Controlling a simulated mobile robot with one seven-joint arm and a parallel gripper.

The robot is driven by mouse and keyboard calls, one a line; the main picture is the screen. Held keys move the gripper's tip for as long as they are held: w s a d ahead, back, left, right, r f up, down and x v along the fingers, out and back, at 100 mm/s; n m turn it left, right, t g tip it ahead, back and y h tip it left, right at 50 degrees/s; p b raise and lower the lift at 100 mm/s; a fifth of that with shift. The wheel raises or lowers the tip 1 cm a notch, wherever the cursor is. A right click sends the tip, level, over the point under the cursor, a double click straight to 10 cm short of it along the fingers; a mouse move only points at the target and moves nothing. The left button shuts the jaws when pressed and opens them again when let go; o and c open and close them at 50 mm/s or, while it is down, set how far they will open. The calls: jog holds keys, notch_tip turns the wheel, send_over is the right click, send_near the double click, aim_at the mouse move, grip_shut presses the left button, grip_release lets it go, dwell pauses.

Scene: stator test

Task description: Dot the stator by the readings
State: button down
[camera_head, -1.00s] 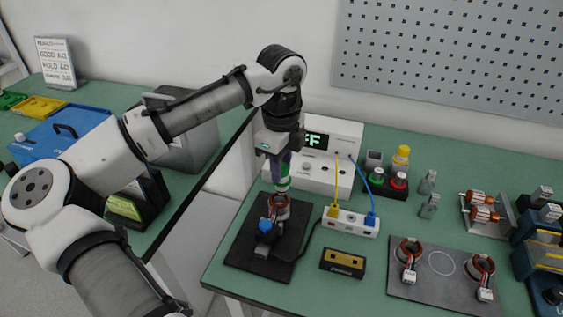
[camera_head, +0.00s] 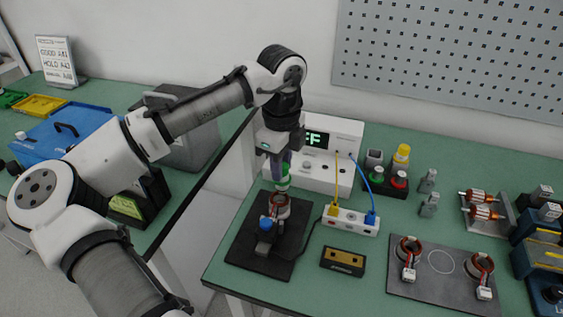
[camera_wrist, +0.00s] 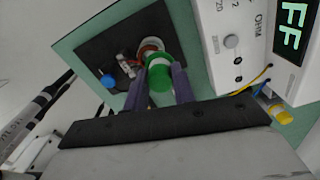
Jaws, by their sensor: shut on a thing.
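My gripper (camera_head: 281,168) is shut on a green marker (camera_head: 283,183). In the wrist view the round green end of the marker (camera_wrist: 160,76) sits between my two fingers (camera_wrist: 166,82). A copper-wound stator (camera_head: 279,206) rests on a black plate (camera_head: 244,240) near the bench's left edge, beside a blue knob (camera_head: 265,224). The marker is over the stator's far side; I cannot tell whether they touch. In the wrist view the marker partly hides the stator ring (camera_wrist: 149,47). A white meter (camera_head: 334,132) behind shows green characters, with "FF" visible.
A power strip (camera_head: 350,221) with yellow and blue leads and a dark box (camera_head: 343,262) lie right of the plate. Two more stators (camera_head: 409,250) (camera_head: 481,268) stand on a grey mat (camera_head: 440,287). A dark holder (camera_head: 388,188) has coloured caps. A sign (camera_head: 55,62) stands far left.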

jog(key=shift+r+p, duration=2.7)
jog(key=shift+r, duration=0.3)
jog(key=shift+f, duration=0.1)
